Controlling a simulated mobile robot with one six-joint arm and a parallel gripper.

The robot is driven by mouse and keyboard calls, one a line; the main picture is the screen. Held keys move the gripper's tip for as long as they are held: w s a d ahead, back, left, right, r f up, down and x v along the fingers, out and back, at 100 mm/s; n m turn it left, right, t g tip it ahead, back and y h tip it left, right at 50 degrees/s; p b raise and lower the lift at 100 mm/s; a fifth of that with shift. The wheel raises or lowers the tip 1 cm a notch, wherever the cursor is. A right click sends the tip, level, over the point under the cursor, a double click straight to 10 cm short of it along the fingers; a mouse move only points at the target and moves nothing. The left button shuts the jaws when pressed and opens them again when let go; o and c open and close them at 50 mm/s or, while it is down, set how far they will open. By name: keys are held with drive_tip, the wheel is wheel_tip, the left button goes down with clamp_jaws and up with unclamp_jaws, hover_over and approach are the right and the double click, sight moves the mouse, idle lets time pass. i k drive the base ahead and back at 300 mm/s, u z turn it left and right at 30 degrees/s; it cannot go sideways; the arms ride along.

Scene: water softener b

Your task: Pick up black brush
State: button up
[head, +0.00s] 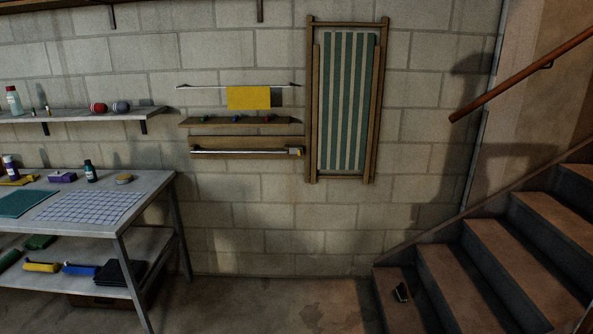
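My gripper is not in view.
The staircase (497,257) rises to the right, with a wooden handrail (522,75) above it. A workbench (150,187) with bottles, cloths and a lower shelf fills the left. A wall shelf (135,114) and a folded striped deck chair (346,100) hang on the block wall. The floor (270,303) between bench and stairs is clear.

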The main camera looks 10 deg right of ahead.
sight(402, 290)
drive_tip(key=u, duration=0.4)
drive_tip(key=i, duration=2.4)
drive_tip(key=z, duration=0.45)
drive_tip(key=i, duration=0.75)
drive_tip(key=z, duration=0.5)
drive_tip(key=i, duration=0.6)
drive_tip(key=z, duration=0.3)
